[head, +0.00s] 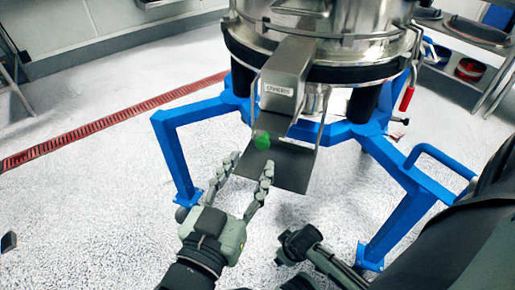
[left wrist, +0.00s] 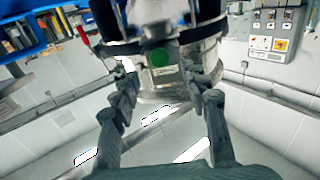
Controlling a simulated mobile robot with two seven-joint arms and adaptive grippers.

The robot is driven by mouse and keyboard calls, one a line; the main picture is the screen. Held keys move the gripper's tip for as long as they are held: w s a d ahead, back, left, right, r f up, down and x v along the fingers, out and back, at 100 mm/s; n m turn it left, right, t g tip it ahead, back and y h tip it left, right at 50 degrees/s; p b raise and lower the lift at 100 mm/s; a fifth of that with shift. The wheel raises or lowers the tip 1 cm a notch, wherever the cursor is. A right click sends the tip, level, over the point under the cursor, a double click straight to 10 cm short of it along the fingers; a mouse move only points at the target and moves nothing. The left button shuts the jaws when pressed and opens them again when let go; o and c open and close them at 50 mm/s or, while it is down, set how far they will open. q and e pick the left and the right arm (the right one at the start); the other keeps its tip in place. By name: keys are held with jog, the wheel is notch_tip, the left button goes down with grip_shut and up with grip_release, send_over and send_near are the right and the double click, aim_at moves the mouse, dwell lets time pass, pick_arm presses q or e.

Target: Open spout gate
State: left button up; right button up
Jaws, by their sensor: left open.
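The steel spout (head: 288,72) slopes down from the front of the round sifter body (head: 330,45). The spout gate, a flat grey plate (head: 290,168) with a green knob (head: 262,141), hangs below the spout's end between thin side rods. My left gripper (head: 250,167) is open, its fingers pointing up toward the knob, one on each side of the plate's near left corner. In the left wrist view the green knob (left wrist: 160,57) shows beyond and between the spread fingers (left wrist: 165,82), with nothing held. Whether a finger touches the plate is unclear.
A blue frame (head: 176,155) carries the sifter, with legs to the left and right of the spout. A red-handled lever (head: 407,98) is on the right. A dark jointed part (head: 298,243) sits low in the middle.

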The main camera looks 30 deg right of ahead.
pick_arm(q)
jog(key=v, duration=0.5)
dwell(0.5)
